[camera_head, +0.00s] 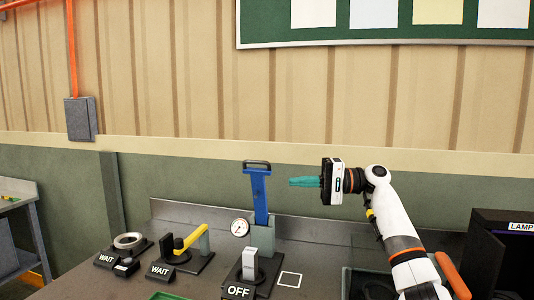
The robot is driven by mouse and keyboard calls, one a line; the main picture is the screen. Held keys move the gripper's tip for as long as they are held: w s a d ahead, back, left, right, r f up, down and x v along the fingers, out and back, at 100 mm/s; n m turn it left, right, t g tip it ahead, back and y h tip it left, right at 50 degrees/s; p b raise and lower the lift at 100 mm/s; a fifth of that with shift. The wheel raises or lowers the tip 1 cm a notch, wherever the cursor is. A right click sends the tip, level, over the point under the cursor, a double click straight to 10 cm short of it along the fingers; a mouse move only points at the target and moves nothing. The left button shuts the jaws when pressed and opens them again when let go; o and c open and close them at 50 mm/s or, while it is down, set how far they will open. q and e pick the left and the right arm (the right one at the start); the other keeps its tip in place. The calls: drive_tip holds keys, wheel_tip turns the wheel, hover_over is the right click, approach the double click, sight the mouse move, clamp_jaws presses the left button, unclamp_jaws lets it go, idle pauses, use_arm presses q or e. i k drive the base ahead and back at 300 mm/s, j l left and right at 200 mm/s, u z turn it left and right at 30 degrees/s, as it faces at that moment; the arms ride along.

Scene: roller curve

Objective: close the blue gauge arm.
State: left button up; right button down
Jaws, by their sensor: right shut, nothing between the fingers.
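The blue gauge arm (259,195) stands nearly upright on the bench, with a dark handle loop at its top. A round white gauge (240,227) sits at its lower left, and a grey block (250,264) stands in front of it behind an OFF sign. My right gripper (291,182) has teal fingers that are shut and empty. In the picture the fingertips point left, just right of the arm's upper part, with a small gap between. I cannot tell their difference in depth. My left gripper is not in view.
A yellow-handled device (190,237) and a ring device (128,241), each with a WAIT sign, stand to the left. A white square outline (290,279) marks the bench right of the OFF sign. A dark box labelled LAMP (490,250) stands at the far right.

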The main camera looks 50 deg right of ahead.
sight(257, 175)
drive_tip(key=i+l, duration=0.2)
drive_tip(key=l, duration=0.2)
drive_tip(key=i+l, duration=0.2)
drive_tip(key=l, duration=0.15)
drive_tip(key=i+l, duration=0.2)
drive_tip(key=l, duration=0.2)
